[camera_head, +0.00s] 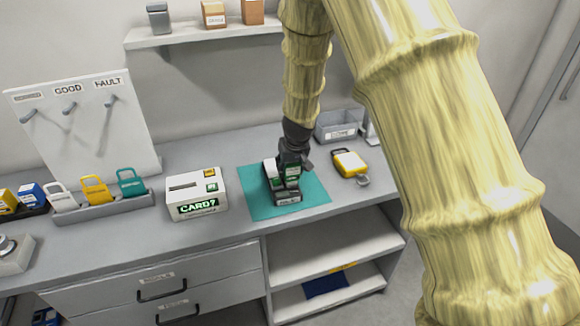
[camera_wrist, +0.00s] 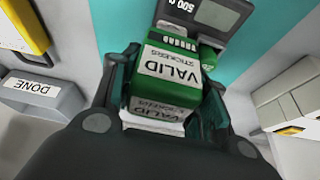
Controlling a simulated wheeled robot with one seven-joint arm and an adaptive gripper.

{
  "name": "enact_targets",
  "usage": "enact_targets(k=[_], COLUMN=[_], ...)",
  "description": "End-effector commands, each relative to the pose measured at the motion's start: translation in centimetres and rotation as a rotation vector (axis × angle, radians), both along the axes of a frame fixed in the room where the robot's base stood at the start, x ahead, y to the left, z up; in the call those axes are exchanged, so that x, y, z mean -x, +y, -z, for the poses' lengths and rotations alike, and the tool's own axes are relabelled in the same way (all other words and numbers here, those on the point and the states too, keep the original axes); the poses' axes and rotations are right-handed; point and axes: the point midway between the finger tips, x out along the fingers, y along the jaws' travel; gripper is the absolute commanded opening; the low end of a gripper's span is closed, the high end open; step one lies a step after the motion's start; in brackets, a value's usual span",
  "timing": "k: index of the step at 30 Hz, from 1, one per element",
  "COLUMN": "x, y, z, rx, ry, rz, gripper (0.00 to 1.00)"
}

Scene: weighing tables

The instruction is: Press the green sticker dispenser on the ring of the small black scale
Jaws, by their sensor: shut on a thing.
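The green sticker dispenser (camera_wrist: 172,72), labelled VALID STICKERS, sits between the fingers of my gripper (camera_wrist: 168,92), which is shut on it. In the head view the dispenser (camera_head: 292,174) shows just below my gripper (camera_head: 290,162), over the small black scale (camera_head: 288,198) on the teal mat. A small green round part (camera_wrist: 208,55) shows beside the dispenser. The ring is mostly hidden, and I cannot tell whether the dispenser touches it.
The teal mat (camera_head: 316,193) lies on the grey table. A white box reading CARD? (camera_head: 197,193) stands to the left. A yellow padlock-shaped item (camera_head: 350,164) lies to the right, before a grey DONE bin (camera_head: 340,125). Coloured tags stand in a rack (camera_head: 104,208) at left.

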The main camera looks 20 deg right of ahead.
Motion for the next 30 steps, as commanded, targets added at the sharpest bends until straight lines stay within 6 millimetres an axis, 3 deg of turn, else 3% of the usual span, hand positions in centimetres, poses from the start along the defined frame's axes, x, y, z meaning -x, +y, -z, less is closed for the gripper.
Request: enact_targets(k=[30], x=[-0.02], y=[0.0], z=[0.63], rx=[0.0], ry=[0.0], rz=[0.001], gripper=[0.25])
